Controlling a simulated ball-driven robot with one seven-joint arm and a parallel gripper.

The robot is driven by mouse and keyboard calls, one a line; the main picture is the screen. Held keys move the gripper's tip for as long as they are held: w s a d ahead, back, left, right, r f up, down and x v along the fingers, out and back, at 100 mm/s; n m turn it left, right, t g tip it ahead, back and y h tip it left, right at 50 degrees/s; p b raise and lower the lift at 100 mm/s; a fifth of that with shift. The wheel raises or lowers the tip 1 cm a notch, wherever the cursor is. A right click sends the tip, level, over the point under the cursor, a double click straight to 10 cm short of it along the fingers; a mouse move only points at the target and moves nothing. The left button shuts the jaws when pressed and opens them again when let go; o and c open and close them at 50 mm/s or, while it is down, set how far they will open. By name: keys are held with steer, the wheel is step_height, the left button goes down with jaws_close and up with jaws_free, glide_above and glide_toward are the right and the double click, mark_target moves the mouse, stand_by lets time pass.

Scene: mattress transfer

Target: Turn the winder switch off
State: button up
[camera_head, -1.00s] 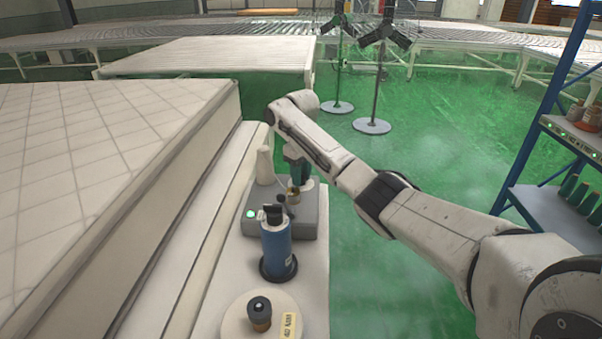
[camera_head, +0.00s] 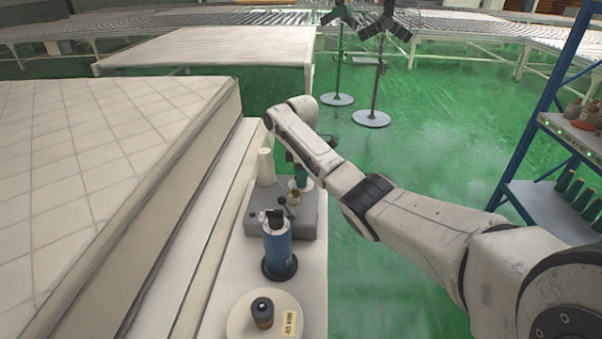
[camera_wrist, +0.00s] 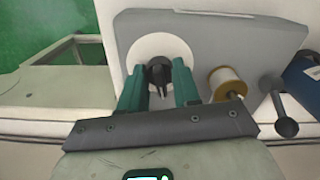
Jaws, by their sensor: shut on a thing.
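The winder is a grey box (camera_head: 308,225) on the narrow white table; its grey top (camera_wrist: 218,42) also shows in the wrist view. A dark knob (camera_wrist: 157,70) stands on a white disc (camera_wrist: 140,50) on the winder; I take it for the switch. My gripper (camera_wrist: 161,84) has its two teal fingers on either side of this knob and is shut on it. In the head view my gripper (camera_head: 299,178) is over the far right of the winder, partly hidden by my arm. The small light (camera_head: 252,217) on the winder's front looks dark.
A small thread spool (camera_wrist: 228,88) and a black ball-ended lever (camera_wrist: 285,127) stand near the fingers. A white cone (camera_head: 265,166) and a blue cylinder (camera_head: 277,246) are close by. A quilted mattress (camera_head: 90,180) lies left. A blue shelf (camera_head: 545,205) stands right, with green floor between.

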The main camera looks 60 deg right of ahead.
steer(key=n+p, duration=0.1)
steer(key=n, duration=0.5)
steer(key=shift+r+n, duration=0.1)
steer(key=shift+n, duration=0.2)
stand_by(0.4)
steer(key=o, duration=1.1)
steer(key=shift+c, duration=0.2)
step_height(320, 180, up, 11)
stand_by(0.4)
